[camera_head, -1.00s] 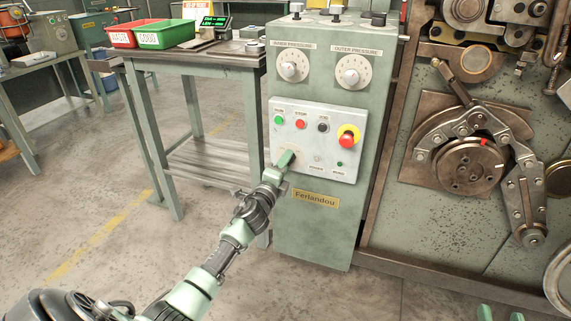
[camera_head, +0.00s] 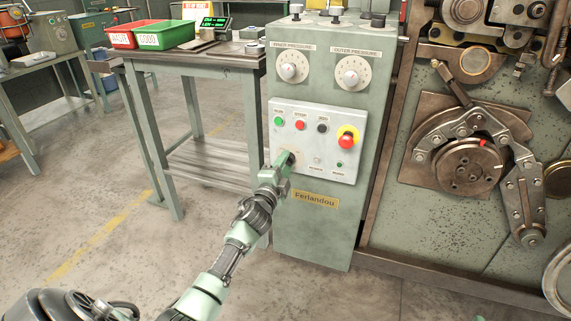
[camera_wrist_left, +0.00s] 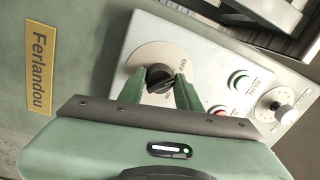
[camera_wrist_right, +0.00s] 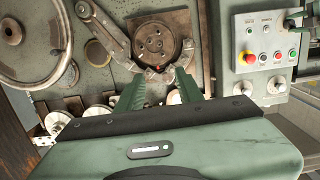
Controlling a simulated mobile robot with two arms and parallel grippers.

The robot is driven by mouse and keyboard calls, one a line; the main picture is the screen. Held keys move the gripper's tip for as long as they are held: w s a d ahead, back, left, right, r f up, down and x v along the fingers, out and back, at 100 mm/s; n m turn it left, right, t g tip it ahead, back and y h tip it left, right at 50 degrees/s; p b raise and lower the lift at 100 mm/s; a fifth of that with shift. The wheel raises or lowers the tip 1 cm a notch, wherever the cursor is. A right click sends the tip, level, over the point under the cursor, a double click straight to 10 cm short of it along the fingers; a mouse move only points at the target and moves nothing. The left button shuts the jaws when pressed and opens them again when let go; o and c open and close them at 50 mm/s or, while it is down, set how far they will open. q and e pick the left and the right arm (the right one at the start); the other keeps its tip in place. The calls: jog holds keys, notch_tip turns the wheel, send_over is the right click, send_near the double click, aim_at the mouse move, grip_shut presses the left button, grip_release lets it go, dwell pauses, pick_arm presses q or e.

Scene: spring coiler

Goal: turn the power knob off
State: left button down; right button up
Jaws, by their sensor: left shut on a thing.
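The power knob is a small black knob on a pale round dial. It shows in the left wrist view (camera_wrist_left: 158,79) between the fingers of my left gripper (camera_wrist_left: 160,88), which is shut on it. The dial (camera_wrist_left: 150,56) has an "OFF" label near the knob. In the head view my left gripper (camera_head: 287,160) is at the lower left of the white control panel (camera_head: 318,118) and hides most of the dial. My right gripper (camera_wrist_right: 160,90) is open and empty, apart from the panel, facing the coiler machine.
The panel carries a green button (camera_head: 279,121), a red button (camera_head: 299,125), a black button (camera_head: 322,128) and a red emergency stop (camera_head: 346,141). Two pressure dials sit above. A workbench (camera_head: 190,62) with red and green bins stands left. The floor in front is clear.

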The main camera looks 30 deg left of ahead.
pick_arm(q)
jog(key=shift+f, duration=0.1)
jog(key=c, duration=1)
grip_release()
pick_arm(e)
jog(key=shift+r, duration=0.1)
pick_arm(q)
jog(key=p+v, duration=0.2)
jog(key=v, duration=0.5)
jog(key=shift+s, duration=0.4)
pick_arm(e)
jog(key=s+d+f+g+h, duration=0.1)
jog(key=s+d+f+g, duration=0.1)
jog(key=f, duration=0.5)
jog(key=s+g, duration=0.1)
jog(key=g, duration=0.1)
jog(key=shift+s+f+g+h, duration=0.25)
jog(key=shift+f+g+h, duration=0.05)
jog(key=shift+f+g, duration=0.1)
pick_arm(q)
jog(key=shift+d, duration=0.1)
